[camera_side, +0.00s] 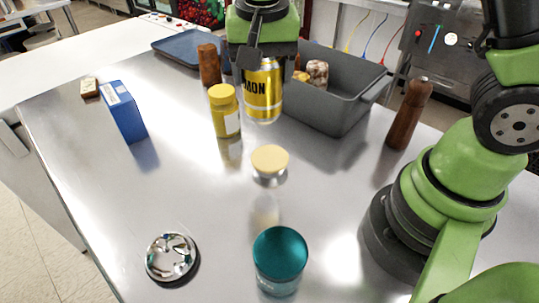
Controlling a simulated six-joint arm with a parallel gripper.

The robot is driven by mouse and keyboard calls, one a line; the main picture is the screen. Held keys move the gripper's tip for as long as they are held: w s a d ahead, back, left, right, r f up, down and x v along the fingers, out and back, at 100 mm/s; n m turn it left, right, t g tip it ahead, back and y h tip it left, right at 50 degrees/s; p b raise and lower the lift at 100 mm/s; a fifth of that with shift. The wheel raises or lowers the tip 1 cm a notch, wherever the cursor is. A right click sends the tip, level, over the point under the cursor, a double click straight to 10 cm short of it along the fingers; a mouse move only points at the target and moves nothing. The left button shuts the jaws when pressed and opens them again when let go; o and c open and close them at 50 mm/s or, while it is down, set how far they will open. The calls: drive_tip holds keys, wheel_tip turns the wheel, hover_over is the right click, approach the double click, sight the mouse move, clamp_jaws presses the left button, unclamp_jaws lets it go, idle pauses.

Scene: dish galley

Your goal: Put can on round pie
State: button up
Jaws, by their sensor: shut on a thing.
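The yellow can (263,93), with dark letters and a silver base, is upright in my gripper (262,58) at the upper middle. My gripper is shut on its top from above; the near finger hides part of the rim. A small round thing with a flat pale-yellow top (269,158) stands on the table in front of and below the can, apart from it. It may be the round pie, but I cannot tell for sure. Whether the can touches the table is hard to tell.
A yellow bottle (225,112) stands close left of the can, and a grey bin (335,110) close behind right. Brown shakers (408,115) stand nearby. A blue box (124,112), silver bell (170,257) and teal-lidded jar (280,258) stand farther off.

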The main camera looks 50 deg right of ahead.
sight(270, 121)
drive_tip(key=shift+s+d, duration=0.25)
drive_tip(key=shift+s, duration=0.15)
wheel_tip(270, 121, down, 5)
drive_tip(key=shift+s+f, duration=0.15)
drive_tip(key=shift+f, duration=2.35)
drive_tip(key=shift+f, duration=0.1)
drive_tip(key=o, duration=1.1)
drive_tip(key=shift+o, duration=0.2)
